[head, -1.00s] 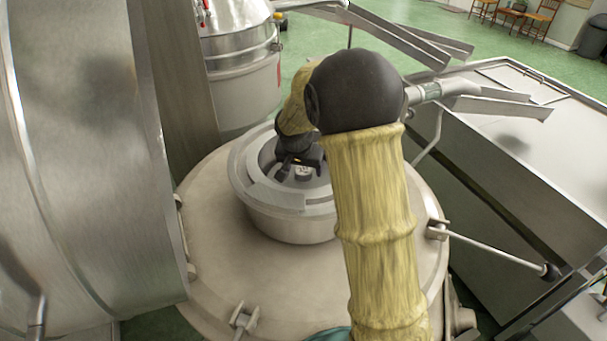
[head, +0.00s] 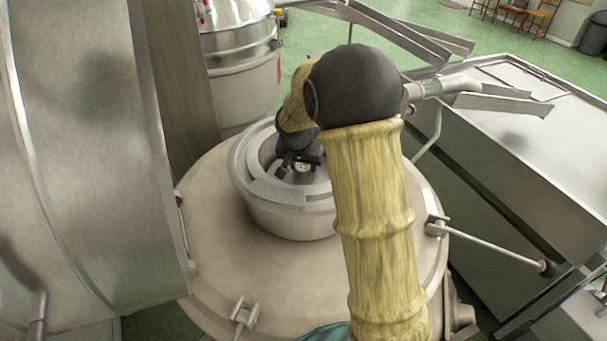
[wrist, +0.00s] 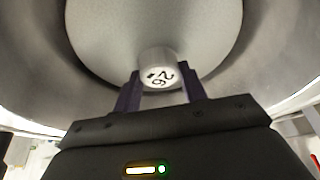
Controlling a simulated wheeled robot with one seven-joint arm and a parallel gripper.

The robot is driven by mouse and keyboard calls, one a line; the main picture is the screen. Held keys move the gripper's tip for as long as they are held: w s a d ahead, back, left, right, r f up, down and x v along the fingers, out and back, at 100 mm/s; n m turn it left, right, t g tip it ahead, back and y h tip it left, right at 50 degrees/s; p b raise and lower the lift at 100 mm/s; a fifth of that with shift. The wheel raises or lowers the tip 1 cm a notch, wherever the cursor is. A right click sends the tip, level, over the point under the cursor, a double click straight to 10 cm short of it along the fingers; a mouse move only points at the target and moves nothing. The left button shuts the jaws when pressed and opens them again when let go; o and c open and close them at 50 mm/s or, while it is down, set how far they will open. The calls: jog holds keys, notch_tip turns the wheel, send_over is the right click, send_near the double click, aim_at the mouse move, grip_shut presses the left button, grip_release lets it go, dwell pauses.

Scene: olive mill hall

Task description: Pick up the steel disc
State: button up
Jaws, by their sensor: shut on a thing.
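The steel disc (wrist: 158,72) is a small, thick, pale grey round piece with black figures on its top face. In the head view the disc (head: 303,168) shows only partly, below my gripper (head: 297,161) and inside the round grey basin. In the wrist view my gripper (wrist: 161,86) has its two dark fingers on either side of the disc, shut on it. The disc appears over the basin's smooth grey floor (wrist: 110,35). Whether it touches that floor I cannot tell.
The basin's raised rim (head: 290,230) surrounds my gripper, on a wide cream round lid (head: 215,265) with clamps. A large steel drum (head: 85,150) stands close on the left. A steel machine (head: 500,190) with chutes and a rod handle is on the right.

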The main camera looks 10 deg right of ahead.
aim_at(303, 168)
jog(key=shift+r, duration=0.1)
notch_tip(303, 168, up, 18)
jog(key=b, duration=0.3)
dwell(0.7)
dwell(0.5)
